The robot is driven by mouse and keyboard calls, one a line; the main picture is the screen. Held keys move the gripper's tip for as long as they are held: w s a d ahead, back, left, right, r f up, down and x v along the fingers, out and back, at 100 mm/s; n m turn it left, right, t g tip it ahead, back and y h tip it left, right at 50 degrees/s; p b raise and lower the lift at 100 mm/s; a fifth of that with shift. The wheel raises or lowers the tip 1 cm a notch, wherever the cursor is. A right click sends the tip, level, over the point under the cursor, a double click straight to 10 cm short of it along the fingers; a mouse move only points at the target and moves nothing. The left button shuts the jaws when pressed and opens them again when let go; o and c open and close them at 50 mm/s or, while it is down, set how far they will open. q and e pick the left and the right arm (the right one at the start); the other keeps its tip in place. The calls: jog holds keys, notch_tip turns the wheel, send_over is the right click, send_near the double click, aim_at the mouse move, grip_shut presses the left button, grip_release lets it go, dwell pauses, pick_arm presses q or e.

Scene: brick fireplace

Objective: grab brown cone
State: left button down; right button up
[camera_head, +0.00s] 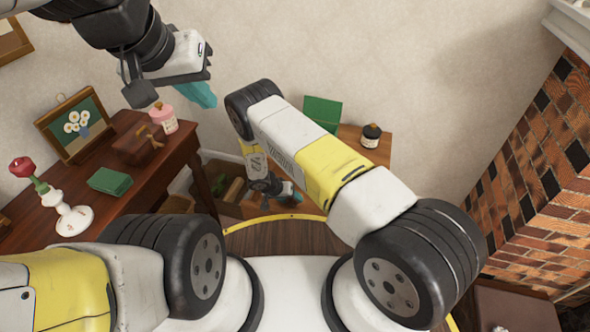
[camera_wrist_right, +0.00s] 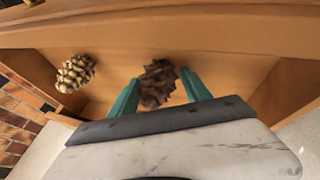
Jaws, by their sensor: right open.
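A dark brown pine cone (camera_wrist_right: 157,82) lies inside a wooden compartment, seen in the right wrist view. My right gripper (camera_wrist_right: 160,90) is open, with one teal finger on each side of the brown cone; whether they touch it is unclear. A paler, cream-tipped cone (camera_wrist_right: 75,73) lies to the left in the same compartment.
The compartment's wooden wall (camera_wrist_right: 170,30) rises behind the cones. A dark wooden desk (camera_head: 95,205) with a framed picture, red flower and pink bottle stands at left. A small table (camera_head: 373,150) stands behind my right arm. A brick fireplace (camera_head: 540,180) is at right.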

jog(key=shift+f, duration=0.1)
jog(key=shift+c, duration=0.5)
jog(key=c, duration=1)
